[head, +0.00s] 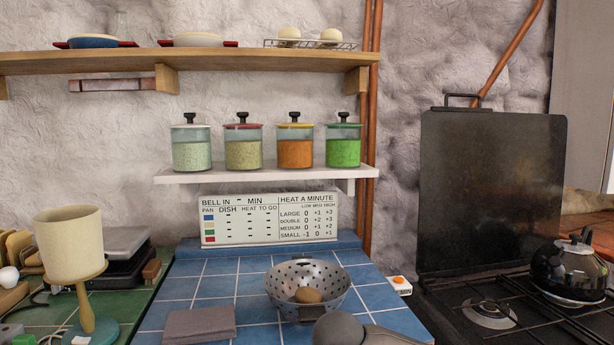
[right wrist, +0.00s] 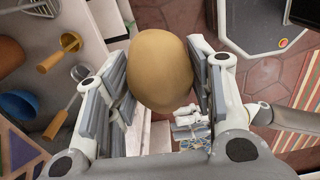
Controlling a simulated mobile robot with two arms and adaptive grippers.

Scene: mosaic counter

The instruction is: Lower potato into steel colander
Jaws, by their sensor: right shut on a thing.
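A steel colander (head: 281,292) with holes in its wall stands on the blue tiled counter in the head view. A brown potato-like lump (head: 308,295) lies inside it. In the right wrist view my right gripper (right wrist: 160,78) is shut on a tan potato (right wrist: 160,55), with a pad on each side. The colander does not show in that view; floor and shelving show behind the held potato. The held potato and right gripper cannot be made out in the head view. My left gripper is in neither view.
A folded grey cloth (head: 199,325) lies left of the colander. A table lamp (head: 72,245) stands further left. The stove (head: 505,305) with a black kettle (head: 569,268) is at right. Jars (head: 242,150) stand on a shelf above. Blue tiles (head: 215,285) behind the cloth are clear.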

